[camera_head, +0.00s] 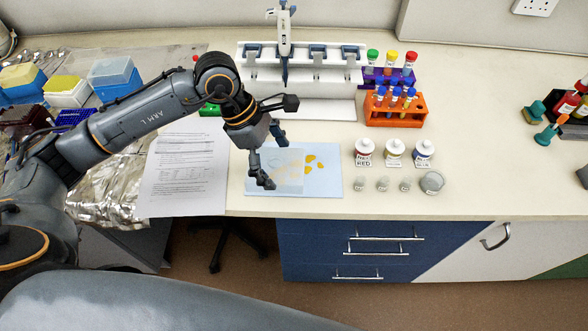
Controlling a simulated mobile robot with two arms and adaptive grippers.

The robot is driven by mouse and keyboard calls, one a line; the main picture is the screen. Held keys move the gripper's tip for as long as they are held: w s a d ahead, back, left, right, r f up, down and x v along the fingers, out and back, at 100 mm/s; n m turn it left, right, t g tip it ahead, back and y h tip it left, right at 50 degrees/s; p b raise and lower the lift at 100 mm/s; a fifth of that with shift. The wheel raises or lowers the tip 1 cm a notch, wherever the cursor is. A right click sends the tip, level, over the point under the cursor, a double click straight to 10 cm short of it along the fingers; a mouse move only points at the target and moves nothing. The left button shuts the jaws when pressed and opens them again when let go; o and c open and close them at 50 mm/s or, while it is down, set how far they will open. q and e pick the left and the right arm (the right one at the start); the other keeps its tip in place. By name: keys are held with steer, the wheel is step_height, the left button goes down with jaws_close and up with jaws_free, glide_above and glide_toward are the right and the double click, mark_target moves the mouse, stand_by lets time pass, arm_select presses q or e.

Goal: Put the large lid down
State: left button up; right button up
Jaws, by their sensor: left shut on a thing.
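My left gripper (271,168) reaches in from the left and points down over the light blue mat (331,184) near the front of the bench. It is shut on a clear, see-through flat piece that looks like the large lid (288,170). The lid is faint against the mat, and the fingers hide its left part. I cannot tell whether it touches the mat or hangs just above it. Orange-yellow spots (313,162) show on the mat at the lid's right. My right gripper is not in view.
Three labelled bottles (394,153) and several small grey pots (383,184) stand right of the mat. Orange (399,119) and purple tube racks and a white pipette stand (320,78) are behind. A printed sheet (186,172) lies left.

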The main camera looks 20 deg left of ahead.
mark_target(284, 160)
arm_select(q)
steer(key=f, duration=0.1)
steer(key=w+d+f, duration=0.1)
steer(key=d+f+p, duration=0.1)
steer(key=shift+w+d+f, duration=0.2)
steer(key=shift+w+f, duration=0.2)
steer(key=shift+d+f, duration=0.1)
steer(key=shift+f, duration=0.1)
steer(key=p+x, duration=0.2)
steer(key=x, duration=0.1)
steer(key=shift+w+a+f, duration=0.1)
steer(key=shift+w+a, duration=0.1)
steer(key=shift+a, duration=0.05)
steer(key=shift+f+p, duration=0.3)
steer(key=shift+f, duration=0.25)
steer(key=o, duration=0.7)
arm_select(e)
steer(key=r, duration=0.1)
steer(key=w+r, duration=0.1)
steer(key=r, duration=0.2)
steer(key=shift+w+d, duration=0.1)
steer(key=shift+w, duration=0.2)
